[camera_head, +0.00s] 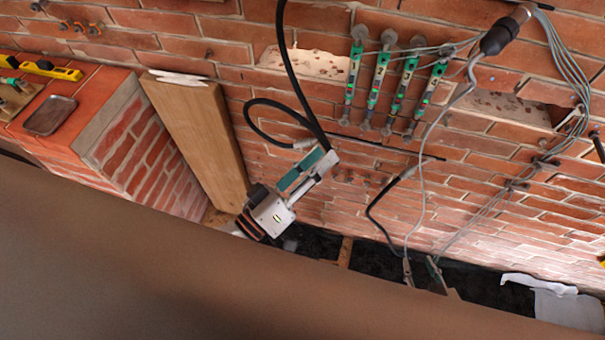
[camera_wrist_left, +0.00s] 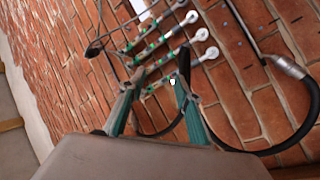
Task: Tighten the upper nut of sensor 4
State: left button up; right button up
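Several slim green-and-grey sensors stand side by side on the brick wall in the head view; the rightmost (camera_head: 427,92) has its upper end (camera_head: 446,50) by a bundle of grey cables. In the left wrist view the nearest sensor ends in a pale round disc (camera_wrist_left: 211,52). My left gripper (camera_head: 326,156) is below and left of the row in the head view, apart from it. Its green fingers, also in the left wrist view (camera_wrist_left: 160,78), are apart with nothing held. My right gripper is out of view.
A black hose (camera_head: 285,60) hangs close to my left gripper. A cable connector (camera_head: 498,36) juts out at the upper right. A wooden board (camera_head: 195,130) leans by the brick ledge (camera_head: 90,110). A dark trench (camera_head: 490,285) runs below the wall.

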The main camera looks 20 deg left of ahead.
pick_arm(q)
jog(key=shift+s+a+f+m+g+y, duration=0.15)
jog(key=shift+a+f+m+g, duration=0.2)
jog(key=shift+f, duration=0.55)
jog(key=shift+a+f+m+g+y, duration=0.1)
jog(key=shift+a+f+m+g, duration=0.3)
jog(key=shift+f, duration=0.5)
jog(key=shift+s+a+f+m+g+y, duration=0.2)
jog(key=shift+f+m, duration=0.25)
jog(key=shift+f, duration=0.45)
jog(key=shift+w, duration=0.1)
